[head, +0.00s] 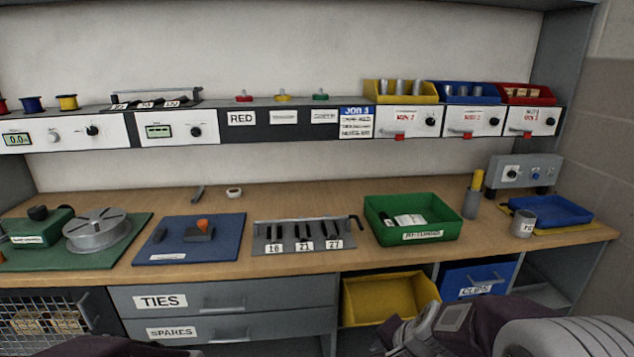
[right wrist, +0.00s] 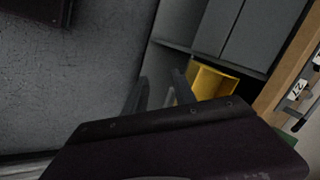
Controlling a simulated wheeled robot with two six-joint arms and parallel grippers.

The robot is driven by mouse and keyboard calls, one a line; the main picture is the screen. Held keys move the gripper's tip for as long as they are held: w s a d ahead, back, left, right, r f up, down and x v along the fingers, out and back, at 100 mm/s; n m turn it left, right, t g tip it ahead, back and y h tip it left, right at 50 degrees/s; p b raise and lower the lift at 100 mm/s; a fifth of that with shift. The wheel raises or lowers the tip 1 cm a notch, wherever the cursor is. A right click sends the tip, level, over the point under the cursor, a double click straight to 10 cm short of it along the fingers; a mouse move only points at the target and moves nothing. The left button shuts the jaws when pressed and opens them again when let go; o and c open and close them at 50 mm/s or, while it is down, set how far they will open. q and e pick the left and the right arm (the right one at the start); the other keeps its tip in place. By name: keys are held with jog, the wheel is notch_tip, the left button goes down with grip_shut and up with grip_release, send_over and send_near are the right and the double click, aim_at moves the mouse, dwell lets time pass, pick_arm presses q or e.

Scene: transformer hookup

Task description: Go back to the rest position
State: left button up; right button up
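In the right wrist view my right gripper (right wrist: 160,92) has its two dark fingers apart with nothing between them. It points down over the grey floor, in front of the bench, with a yellow bin (right wrist: 208,80) beyond it. In the head view my right arm comes in at the lower right, in front of the bench's lower compartments; its fingertips cannot be made out there. Only a dark piece, likely of my left arm, shows at the bottom left edge of the head view. My left gripper is not in view.
The wooden workbench (head: 300,273) holds a green tray (head: 452,232), a blue mat (head: 230,245), a slotted grey rack (head: 335,240) and a reel (head: 97,232). Below are drawers (head: 260,297), an open yellow bin (head: 380,298) and a blue bin (head: 455,283). The bench's front edge lies above my right arm.

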jog(key=s+f+n+g+h, duration=0.1)
jog(key=s+f+n+g, duration=0.3)
jog(key=s+n, duration=0.65)
notch_tip(320, 180, up, 19)
jog(key=s+d+p, duration=0.1)
jog(key=s+p, duration=0.1)
jog(key=p, duration=1.7)
jog(key=shift+s+r+h, duration=0.2)
jog(key=shift+h, duration=0.1)
jog(key=shift+d, duration=0.1)
